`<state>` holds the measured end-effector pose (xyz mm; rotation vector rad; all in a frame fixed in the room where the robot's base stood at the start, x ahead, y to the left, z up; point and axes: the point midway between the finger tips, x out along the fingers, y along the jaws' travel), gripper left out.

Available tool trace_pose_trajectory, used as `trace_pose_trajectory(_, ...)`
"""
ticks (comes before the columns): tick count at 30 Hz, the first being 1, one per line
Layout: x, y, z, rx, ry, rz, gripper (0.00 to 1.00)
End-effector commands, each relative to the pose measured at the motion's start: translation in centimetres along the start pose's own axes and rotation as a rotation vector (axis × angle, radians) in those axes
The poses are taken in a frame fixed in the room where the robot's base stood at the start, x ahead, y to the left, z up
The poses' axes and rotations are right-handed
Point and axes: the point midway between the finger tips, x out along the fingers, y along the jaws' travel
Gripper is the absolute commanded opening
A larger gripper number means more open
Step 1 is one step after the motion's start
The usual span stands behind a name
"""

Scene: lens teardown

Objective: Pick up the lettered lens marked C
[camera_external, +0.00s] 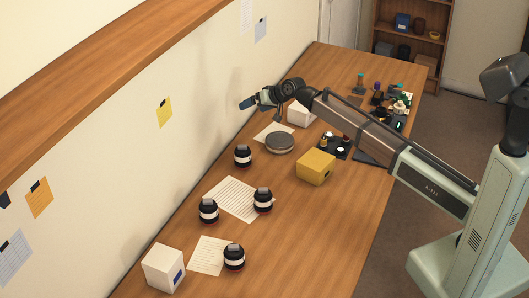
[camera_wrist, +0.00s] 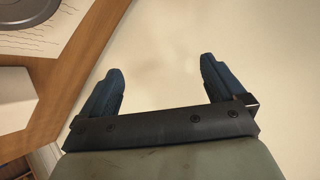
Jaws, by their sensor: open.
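Several black lenses with white bands stand on the wooden table in the external view. One lens (camera_external: 243,156) is nearest the wall, two lenses (camera_external: 208,211) (camera_external: 263,200) stand by the large paper, and one lens (camera_external: 234,257) is at the front. Their letters are too small to read, so I cannot tell which is C. My gripper (camera_external: 251,102) is above the far part of the table by the wall, apart from the lenses. In the wrist view my gripper (camera_wrist: 158,85) is open and empty, with the wall beyond its blue fingers.
A grey round disc (camera_external: 280,143), a yellow box (camera_external: 316,167) and a white box (camera_external: 301,114) stand near my arm. Another white box (camera_external: 163,268) is at the front. Small items crowd the far end. The wall (camera_wrist: 230,40) borders the table.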

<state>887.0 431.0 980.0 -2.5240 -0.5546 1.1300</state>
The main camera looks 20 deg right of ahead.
Motion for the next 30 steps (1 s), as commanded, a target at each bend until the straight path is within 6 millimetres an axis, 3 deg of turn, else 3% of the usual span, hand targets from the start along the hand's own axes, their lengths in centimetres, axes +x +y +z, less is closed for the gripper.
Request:
trace_pose_trajectory(1, 0.6, -1.8, 0.7, 0.063, -0.052, 0.010, 0.97)
trace_pose_trajectory(3, 0.9, -3.4, 1.9, 0.170, -0.123, 0.043, 0.97)
trace_pose_trajectory(12, 0.8, -7.3, 5.7, 0.622, -0.345, 0.342, 0.97)
trace_pose_trajectory(21, -1.4, -10.0, 7.9, 0.991, -0.372, 0.720, 0.97)
trace_pose_trajectory(30, -2.5, -10.8, 8.7, 1.118, -0.336, 0.871, 0.97)
